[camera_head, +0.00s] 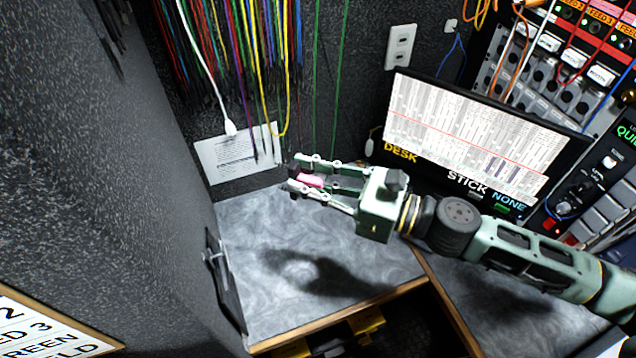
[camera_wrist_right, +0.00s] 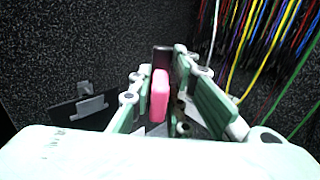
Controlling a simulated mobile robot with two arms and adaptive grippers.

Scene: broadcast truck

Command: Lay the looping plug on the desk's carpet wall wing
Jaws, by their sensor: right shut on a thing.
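A small pink piece, which I take to be the looping plug (camera_head: 311,181), is between the fingers of my right gripper (camera_head: 298,180). My right gripper is shut on it and holds it above the grey marbled desk wing (camera_head: 300,225) beside the carpet wall. The gripper's shadow falls on the wing's surface. In the right wrist view the pink plug (camera_wrist_right: 159,95) stands upright between the green fingers, with a dark part beside it. Part of the plug is hidden by the fingers. My left gripper is not in view.
Dark carpet walls (camera_head: 130,180) rise left and behind. Coloured cables (camera_head: 240,50) hang at the back over a paper sheet (camera_head: 240,155). A dark panel (camera_head: 225,280) stands at the wing's left edge. A monitor (camera_head: 475,140) and equipment stand right. The wing's surface looks clear.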

